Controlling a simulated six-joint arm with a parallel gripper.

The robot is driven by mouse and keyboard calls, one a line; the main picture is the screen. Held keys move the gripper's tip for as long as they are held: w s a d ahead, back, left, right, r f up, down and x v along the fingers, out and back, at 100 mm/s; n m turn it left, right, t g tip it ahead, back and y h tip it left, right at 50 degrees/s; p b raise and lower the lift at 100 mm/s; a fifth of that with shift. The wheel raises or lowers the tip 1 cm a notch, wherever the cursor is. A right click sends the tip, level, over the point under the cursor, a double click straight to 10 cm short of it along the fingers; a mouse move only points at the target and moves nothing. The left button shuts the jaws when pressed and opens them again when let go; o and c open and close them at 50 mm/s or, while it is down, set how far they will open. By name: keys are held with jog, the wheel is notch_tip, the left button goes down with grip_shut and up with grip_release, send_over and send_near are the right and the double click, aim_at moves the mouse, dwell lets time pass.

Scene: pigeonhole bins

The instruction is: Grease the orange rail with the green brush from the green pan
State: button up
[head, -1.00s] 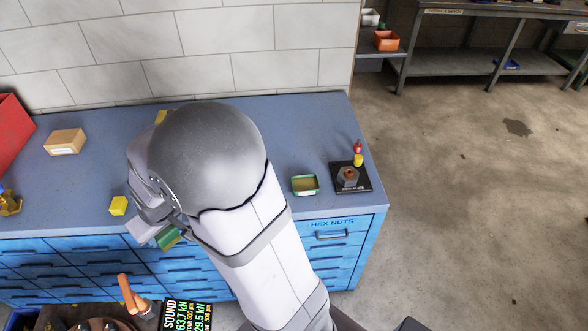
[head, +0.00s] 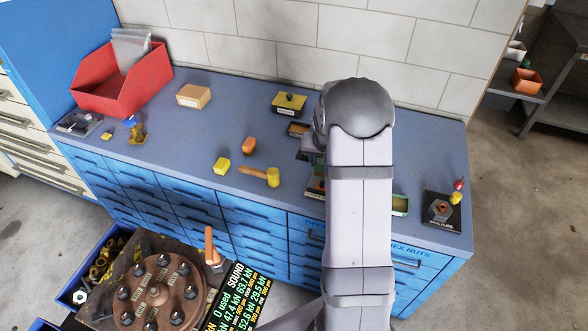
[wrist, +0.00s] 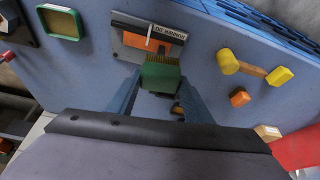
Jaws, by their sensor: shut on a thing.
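My gripper (wrist: 158,98) is shut on the green brush (wrist: 161,77), a green block whose tan bristles point away from the gripper. The green pan (wrist: 62,38) is at the upper left of the wrist view, apart from the brush. In the head view the pan (head: 401,212) shows just right of my arm, partly covered. My arm hides most of the rail and gripper there.
A yellow-headed mallet (head: 272,177), an orange block (head: 249,145) and a yellow block (head: 221,166) lie left of my arm. A red bin (head: 125,90) is far left. The bench's left middle is fairly clear.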

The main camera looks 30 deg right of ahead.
jog(key=s+d+m, duration=0.1)
jog(key=d, duration=0.5)
jog(key=shift+f+m+h, duration=0.3)
jog(key=shift+f, duration=0.15)
jog(key=shift+f+b, duration=2.05)
jog(key=shift+f, duration=1.45)
jog(key=shift+f+b, duration=1.45)
jog(key=shift+f, duration=0.05)
jog(key=shift+s+d, duration=0.1)
jog(key=shift+d, duration=0.05)
jog(key=shift+s+d, duration=0.25)
jog(key=shift+s, duration=0.05)
jog(key=shift+w+a, duration=0.15)
